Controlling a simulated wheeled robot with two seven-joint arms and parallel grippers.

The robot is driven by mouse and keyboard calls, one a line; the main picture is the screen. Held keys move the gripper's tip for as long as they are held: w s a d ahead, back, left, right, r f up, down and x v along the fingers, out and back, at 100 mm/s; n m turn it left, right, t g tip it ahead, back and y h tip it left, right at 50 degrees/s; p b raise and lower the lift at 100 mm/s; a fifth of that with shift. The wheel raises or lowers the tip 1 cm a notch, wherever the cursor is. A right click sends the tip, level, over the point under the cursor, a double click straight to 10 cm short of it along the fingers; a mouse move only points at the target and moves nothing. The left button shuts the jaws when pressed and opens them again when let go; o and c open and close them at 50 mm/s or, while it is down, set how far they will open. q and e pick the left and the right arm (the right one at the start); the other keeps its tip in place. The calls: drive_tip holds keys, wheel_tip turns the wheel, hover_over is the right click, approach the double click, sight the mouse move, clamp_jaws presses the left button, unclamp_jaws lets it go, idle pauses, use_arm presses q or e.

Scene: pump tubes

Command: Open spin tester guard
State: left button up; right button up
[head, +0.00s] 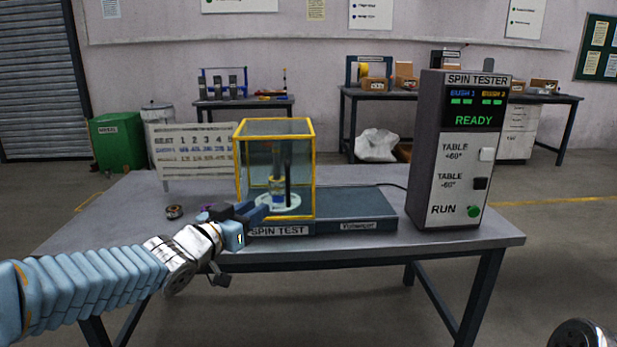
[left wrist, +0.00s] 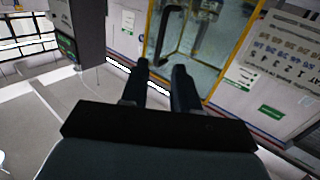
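The spin tester guard (head: 238,160) is a clear box with a yellow frame. It stands closed around a pump part (head: 278,190) on the dark spin test base (head: 350,204). A black upright handle (head: 288,180) is on its front; it also shows in the left wrist view (left wrist: 170,42). My left gripper (head: 260,212) is at the guard's lower front, left of and below the handle. In the left wrist view its fingers (left wrist: 161,68) are apart with nothing between them, and the handle is beyond the tips. My right gripper is not in view.
The spin tester control box (head: 460,150) stands at the table's right, its screen reading READY. A number board (head: 193,150) stands behind left. A small ring-like part (head: 174,212) lies on the table's left. The table (head: 440,242) is bare along its right front.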

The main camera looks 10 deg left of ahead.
sight(287, 185)
use_arm(q)
drive_tip(key=x, duration=0.4)
drive_tip(key=p+x, duration=0.1)
drive_tip(key=x, duration=0.4)
drive_tip(key=r+x, duration=0.1)
drive_tip(key=x, duration=0.4)
drive_tip(key=shift+a, duration=0.2)
clamp_jaws()
